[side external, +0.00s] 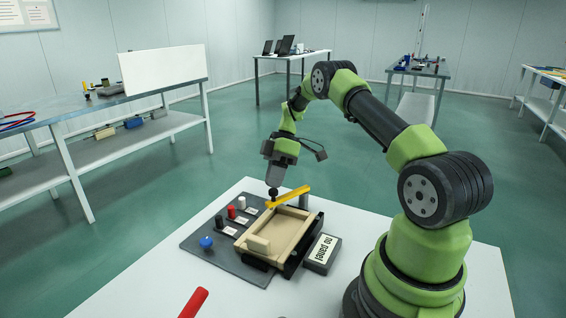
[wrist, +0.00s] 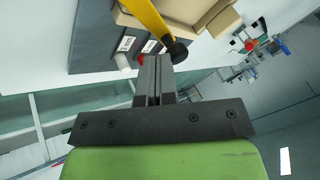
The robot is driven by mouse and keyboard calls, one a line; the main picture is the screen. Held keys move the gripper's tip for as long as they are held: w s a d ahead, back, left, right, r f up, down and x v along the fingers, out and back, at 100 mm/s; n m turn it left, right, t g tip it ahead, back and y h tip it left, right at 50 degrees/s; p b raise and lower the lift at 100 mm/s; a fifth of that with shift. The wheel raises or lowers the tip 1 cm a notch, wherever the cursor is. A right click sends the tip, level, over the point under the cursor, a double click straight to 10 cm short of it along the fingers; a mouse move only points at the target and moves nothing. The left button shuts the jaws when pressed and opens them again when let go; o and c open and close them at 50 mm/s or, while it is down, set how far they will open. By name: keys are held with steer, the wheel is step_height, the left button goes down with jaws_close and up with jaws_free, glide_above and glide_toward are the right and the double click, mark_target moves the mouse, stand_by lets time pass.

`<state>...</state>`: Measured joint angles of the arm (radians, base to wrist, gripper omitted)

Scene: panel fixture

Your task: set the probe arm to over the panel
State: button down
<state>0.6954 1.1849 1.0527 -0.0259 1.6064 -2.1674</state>
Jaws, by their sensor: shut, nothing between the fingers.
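The yellow probe arm (side external: 289,197) runs from a grey post (side external: 304,201) at the tan tray's far right corner, along the tray's far edge, to a black knob (side external: 272,192) at its left end. In the wrist view the probe arm (wrist: 148,16) enters from the top and its knob (wrist: 177,52) sits beside my fingertips. My gripper (side external: 273,183) points down at the knob; its fingers (wrist: 153,68) are shut with nothing between them. I cannot tell whether they touch the knob. The tan tray (side external: 292,228) shows no panel inside; a beige block (side external: 258,244) sits at its near end.
A grey base plate (side external: 193,242) carries a blue knob (side external: 206,242) and black, red (side external: 231,212) and white pegs with labels. A grey block reading "no panel" (side external: 322,252) stands right of the tray. A red handle (side external: 194,302) shows at the front. The white table's front left is clear.

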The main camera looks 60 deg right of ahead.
steer(key=s+n+g, duration=0.1)
steer(key=s+a+n+g, duration=0.1)
steer(key=n, duration=0.1)
steer(key=shift+a+n, duration=0.2)
steer(key=shift+n, duration=0.1)
steer(key=shift+s+a, duration=0.1)
steer(key=shift+s, duration=0.4)
steer(key=v, duration=0.9)
steer(key=a+r+m+h, duration=0.3)
steer(key=a+r, duration=0.3)
steer(key=r, duration=0.4)
steer(key=s+a+r+m+t+h, duration=0.1)
steer(key=s+a+r+m+t, duration=0.25)
steer(key=a, duration=0.35)
steer(key=s+a+r+m+t+h, duration=0.1)
steer(key=s+a+r+m+t, duration=0.1)
steer(key=s+a+r+m, duration=0.3)
steer(key=s+a+f+m+t, duration=0.2)
steer(key=s+a+m+t, duration=0.2)
steer(key=s, duration=0.4)
steer(key=shift+a+f+m, duration=0.4)
steer(key=shift+a+m, duration=0.15)
steer(key=shift+a, duration=0.35)
